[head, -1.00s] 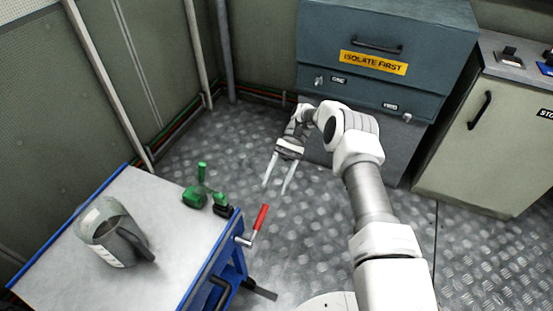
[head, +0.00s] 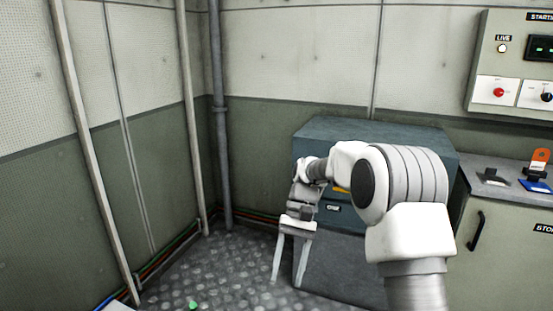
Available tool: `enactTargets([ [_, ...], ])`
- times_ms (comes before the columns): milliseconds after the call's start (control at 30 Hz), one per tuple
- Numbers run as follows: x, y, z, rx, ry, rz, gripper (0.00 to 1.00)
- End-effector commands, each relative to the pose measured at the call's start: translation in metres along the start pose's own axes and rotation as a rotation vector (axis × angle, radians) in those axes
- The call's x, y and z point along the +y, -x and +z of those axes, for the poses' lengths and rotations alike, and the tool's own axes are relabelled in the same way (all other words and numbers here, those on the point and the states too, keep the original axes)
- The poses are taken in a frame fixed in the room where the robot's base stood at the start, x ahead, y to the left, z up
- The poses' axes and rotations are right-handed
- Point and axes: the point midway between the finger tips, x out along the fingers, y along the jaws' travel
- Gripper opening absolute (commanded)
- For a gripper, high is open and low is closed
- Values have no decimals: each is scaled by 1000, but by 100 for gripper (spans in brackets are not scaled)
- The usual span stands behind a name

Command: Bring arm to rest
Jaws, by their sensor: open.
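My gripper (head: 289,279) hangs at the end of my white and grey arm, fingers pointing down. It is open, with a clear gap between the two fingers, and nothing is in it. In the picture it lies over the floor and the lower left front of a blue-grey cabinet (head: 345,255). My arm hides much of that cabinet's front, including most of its yellow label.
A beige cabinet (head: 488,260) stands at the right, with switches on its top. A control panel (head: 510,70) hangs on the wall above it. Pipes (head: 219,130) run up the corner.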

Motion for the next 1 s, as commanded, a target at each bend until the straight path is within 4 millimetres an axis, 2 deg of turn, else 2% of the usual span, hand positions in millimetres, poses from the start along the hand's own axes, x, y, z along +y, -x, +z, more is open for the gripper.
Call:
enactTargets([
  [33,2,10,13,45,6,10,55],
  [200,14,33,50,186,23,41,55],
  [467,37,55,108,400,50,83,55],
  [767,68,58,171,642,79,122,55],
  [1000,93,46,214,831,106,149,55],
])
